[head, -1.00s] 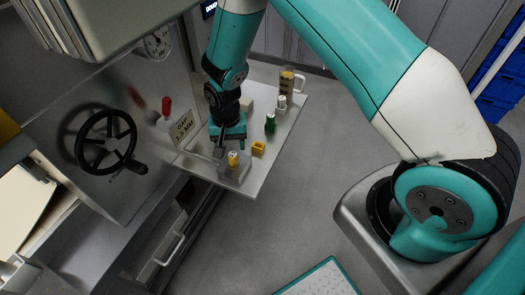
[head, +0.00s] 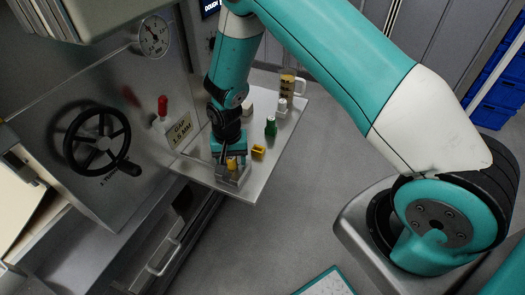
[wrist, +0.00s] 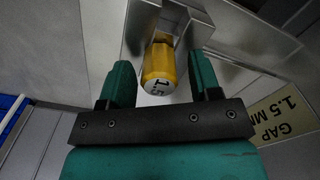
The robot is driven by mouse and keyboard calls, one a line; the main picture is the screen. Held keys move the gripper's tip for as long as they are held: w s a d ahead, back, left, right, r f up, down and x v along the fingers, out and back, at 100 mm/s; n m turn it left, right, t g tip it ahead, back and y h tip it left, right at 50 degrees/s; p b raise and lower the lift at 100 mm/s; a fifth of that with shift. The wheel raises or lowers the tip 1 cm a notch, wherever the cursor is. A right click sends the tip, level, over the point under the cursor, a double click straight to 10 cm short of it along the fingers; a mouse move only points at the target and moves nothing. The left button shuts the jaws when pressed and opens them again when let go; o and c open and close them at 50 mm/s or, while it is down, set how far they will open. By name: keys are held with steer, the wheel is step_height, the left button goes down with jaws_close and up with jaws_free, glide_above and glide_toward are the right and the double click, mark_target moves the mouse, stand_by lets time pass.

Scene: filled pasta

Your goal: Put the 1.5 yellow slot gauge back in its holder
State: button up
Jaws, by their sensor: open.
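The yellow slot gauge (wrist: 159,68), its end cap marked 1.5, stands in a grey metal block (wrist: 198,22) in the wrist view. In the head view the gauge (head: 232,165) and block (head: 232,179) are at the front of the shelf, partly hidden by my gripper (head: 230,160). My gripper (wrist: 161,85) is open, with one finger on each side of the gauge's handle and visible gaps between. A small yellow holder (head: 258,152) with a dark opening sits just right of the block, apparently empty.
A green gauge (head: 270,127) and a white-topped one (head: 282,106) stand behind the yellow holder. A jug (head: 290,85) is at the back. A "GAP 1.5 MM" sign (head: 182,132), red-handled lever (head: 163,106) and handwheel (head: 97,140) are left. The shelf's front right (head: 262,178) is clear.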

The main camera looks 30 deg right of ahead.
steer(key=shift+s, duration=0.1)
steer(key=c, duration=0.8)
steer(key=shift+c, duration=1)
steer(key=shift+r+p, duration=0.6)
steer(key=shift+r, duration=0.1)
steer(key=shift+r+p, duration=2)
steer(key=shift+r, duration=0.6)
